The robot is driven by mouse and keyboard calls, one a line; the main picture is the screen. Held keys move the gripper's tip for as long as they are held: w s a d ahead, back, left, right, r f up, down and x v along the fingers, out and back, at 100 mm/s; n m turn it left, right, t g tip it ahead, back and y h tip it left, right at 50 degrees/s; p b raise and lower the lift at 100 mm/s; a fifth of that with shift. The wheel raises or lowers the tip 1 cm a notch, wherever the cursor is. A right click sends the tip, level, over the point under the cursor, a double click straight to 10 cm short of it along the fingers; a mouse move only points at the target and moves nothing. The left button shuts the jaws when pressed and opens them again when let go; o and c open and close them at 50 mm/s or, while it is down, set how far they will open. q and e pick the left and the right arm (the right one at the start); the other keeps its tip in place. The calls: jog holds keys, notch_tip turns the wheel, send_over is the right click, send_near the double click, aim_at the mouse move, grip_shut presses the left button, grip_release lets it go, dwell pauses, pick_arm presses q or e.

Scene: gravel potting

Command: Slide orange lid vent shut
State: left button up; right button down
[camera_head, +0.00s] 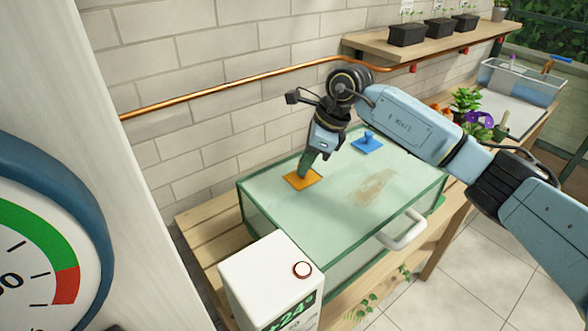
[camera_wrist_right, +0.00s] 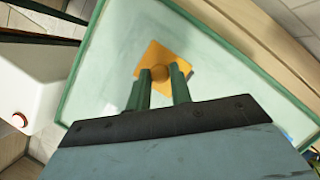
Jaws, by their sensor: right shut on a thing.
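The orange lid vent (camera_head: 298,181) is a flat square plate on the left part of the glass lid (camera_head: 335,208). In the right wrist view the orange vent (camera_wrist_right: 155,55) has a round knob (camera_wrist_right: 160,73) between my fingers. My right gripper (camera_head: 303,170) reaches down onto the vent and is shut on its knob; the fingertips (camera_wrist_right: 160,80) sit on both sides of it. In the head view the gripper hides the knob. Whether an opening shows under the plate, I cannot tell. My left gripper is in neither view.
A blue vent (camera_head: 367,144) with a knob sits farther back on the lid. A white handle (camera_head: 404,230) is at the lid's right edge. A white box (camera_head: 270,275) with a red-ringed button stands in front. A copper pipe (camera_head: 220,83) and shelf (camera_head: 440,42) run along the wall.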

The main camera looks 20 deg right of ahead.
jog(key=shift+w+d, duration=0.25)
jog(key=shift+d, duration=0.65)
jog(key=shift+a, duration=0.1)
jog(key=c, duration=1.3)
grip_release()
jog(key=shift+o, duration=0.2)
jog(key=v, duration=1.3)
jog(key=shift+r, duration=0.15)
